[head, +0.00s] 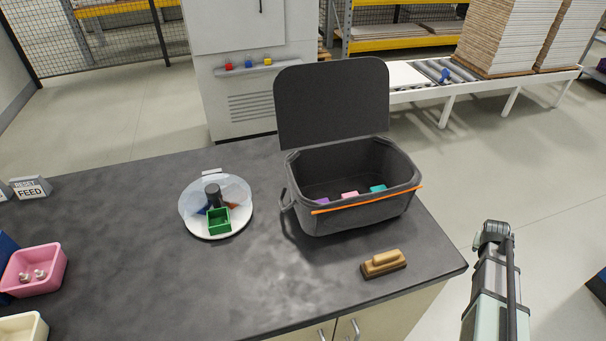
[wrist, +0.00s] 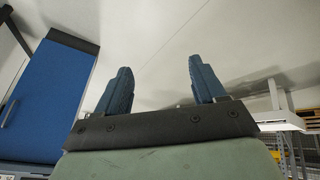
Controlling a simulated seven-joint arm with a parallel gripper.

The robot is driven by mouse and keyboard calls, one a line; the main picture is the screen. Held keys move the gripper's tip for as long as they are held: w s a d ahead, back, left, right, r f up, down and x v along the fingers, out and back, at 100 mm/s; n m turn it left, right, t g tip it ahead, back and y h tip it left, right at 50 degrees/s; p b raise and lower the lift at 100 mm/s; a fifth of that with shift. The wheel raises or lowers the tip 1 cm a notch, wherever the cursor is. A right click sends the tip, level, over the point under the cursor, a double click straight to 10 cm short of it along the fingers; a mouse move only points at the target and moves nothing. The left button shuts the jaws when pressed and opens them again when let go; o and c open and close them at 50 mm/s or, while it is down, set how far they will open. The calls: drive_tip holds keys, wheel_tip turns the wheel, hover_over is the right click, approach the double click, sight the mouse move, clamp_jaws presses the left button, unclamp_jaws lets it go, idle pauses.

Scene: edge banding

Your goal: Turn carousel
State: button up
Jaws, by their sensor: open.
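The carousel (head: 200,226) stands on the dark worktop, left of the grey tub. It has a round white base, a clear cover over part of it and a dark central knob (head: 212,192). A green open box (head: 219,221) on it faces the front; blue and orange-red pieces show partly behind it through the cover. My gripper (wrist: 162,85) is open and empty in the wrist view, with its two blue fingers apart. In the head view my arm is at the lower right, off the worktop and far from the carousel; the fingers cannot be made out there.
An open grey tub (head: 350,212) with a raised lid and coloured items inside stands right of the carousel. A wooden-handled brush (head: 383,263) lies near the front right edge. A pink bin (head: 34,270) stands at the left. The worktop in front of the carousel is clear.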

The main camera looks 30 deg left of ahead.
drive_tip(key=w+a+r+n+t+y, duration=0.1)
drive_tip(key=w+a+r+n+y, duration=0.15)
drive_tip(key=a+r, duration=1.05)
drive_tip(key=w+a+r+n+t+y, duration=0.1)
drive_tip(key=w+a+r, duration=0.2)
drive_tip(key=a+r, duration=1)
drive_tip(key=s+a+r+n+g+y, duration=0.1)
drive_tip(key=s+a+r, duration=0.25)
drive_tip(key=a, duration=0.25)
drive_tip(key=s+a+r+n, duration=0.1)
drive_tip(key=s+a+r, duration=0.2)
drive_tip(key=a+r, duration=0.3)
drive_tip(key=s+a+r+n+g+y, duration=0.1)
drive_tip(key=s+a+r+n, duration=0.2)
drive_tip(key=a, duration=0.4)
drive_tip(key=s+a+r+n+g+y, duration=0.1)
drive_tip(key=s+a+r, duration=0.2)
drive_tip(key=s+a, duration=0.3)
drive_tip(key=s+a+r+n+g, duration=0.1)
drive_tip(key=s+a+r, duration=0.3)
drive_tip(key=s+a, duration=0.2)
drive_tip(key=n+g+h, duration=0.3)
drive_tip(key=n+h, duration=0.1)
drive_tip(key=n, duration=0.4)
approach(212, 188)
wheel_tip(212, 188, down, 9)
drive_tip(key=shift+w+f, duration=0.1)
drive_tip(key=shift+c, duration=0.2)
